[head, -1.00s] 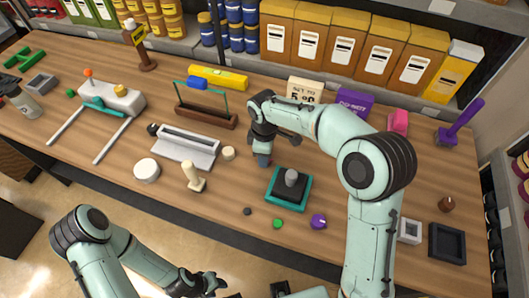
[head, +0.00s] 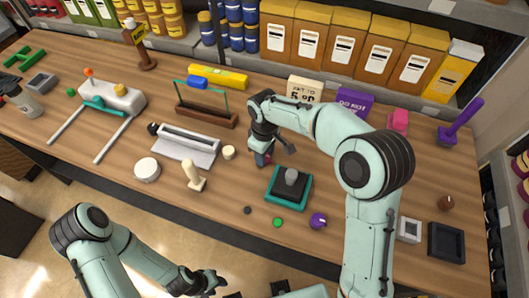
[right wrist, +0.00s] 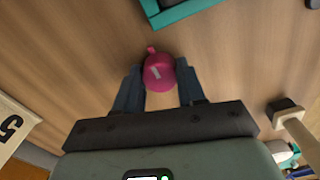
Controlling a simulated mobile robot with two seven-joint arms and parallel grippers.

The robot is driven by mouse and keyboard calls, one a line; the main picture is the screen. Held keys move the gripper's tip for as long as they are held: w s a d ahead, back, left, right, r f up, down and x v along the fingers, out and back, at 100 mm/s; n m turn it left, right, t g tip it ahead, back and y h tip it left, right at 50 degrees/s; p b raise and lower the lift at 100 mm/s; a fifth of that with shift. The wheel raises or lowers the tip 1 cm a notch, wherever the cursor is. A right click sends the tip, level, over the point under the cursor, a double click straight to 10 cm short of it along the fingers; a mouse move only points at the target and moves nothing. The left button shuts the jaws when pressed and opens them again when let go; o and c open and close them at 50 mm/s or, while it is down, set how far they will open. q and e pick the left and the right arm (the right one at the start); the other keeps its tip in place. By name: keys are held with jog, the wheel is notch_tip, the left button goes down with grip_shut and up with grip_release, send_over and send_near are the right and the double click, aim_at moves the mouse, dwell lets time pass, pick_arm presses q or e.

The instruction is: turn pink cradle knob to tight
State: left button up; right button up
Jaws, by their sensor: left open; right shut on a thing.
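The pink knob (right wrist: 160,73) is round and magenta, with a small tab on its rim and a pale mark on top. In the right wrist view it sits between the two dark fingers of my right gripper (right wrist: 160,88), which is shut on it. In the head view my right gripper (head: 262,158) is low over the middle of the bench and hides most of the knob. A tight mark cannot be made out. My left gripper (head: 211,283) is open and empty, in front of the bench's near edge.
A teal square base (head: 289,200) with a grey post stands right of my right gripper. A cream disc (head: 228,153), a cream post (head: 194,180), a green button (head: 277,223) and a purple knob (head: 318,220) are nearby. A sign (head: 304,88) stands behind.

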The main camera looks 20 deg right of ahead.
jog(key=o, duration=1.1)
jog(key=shift+c, duration=0.2)
pick_arm(q)
jog(key=shift+w+r+p, duration=0.9)
jog(key=shift+w+r, duration=0.1)
jog(key=shift+r, duration=0.2)
pick_arm(e)
notch_tip(320, 180, up, 14)
jog(key=shift+f, duration=0.25)
jog(key=shift+f, duration=0.1)
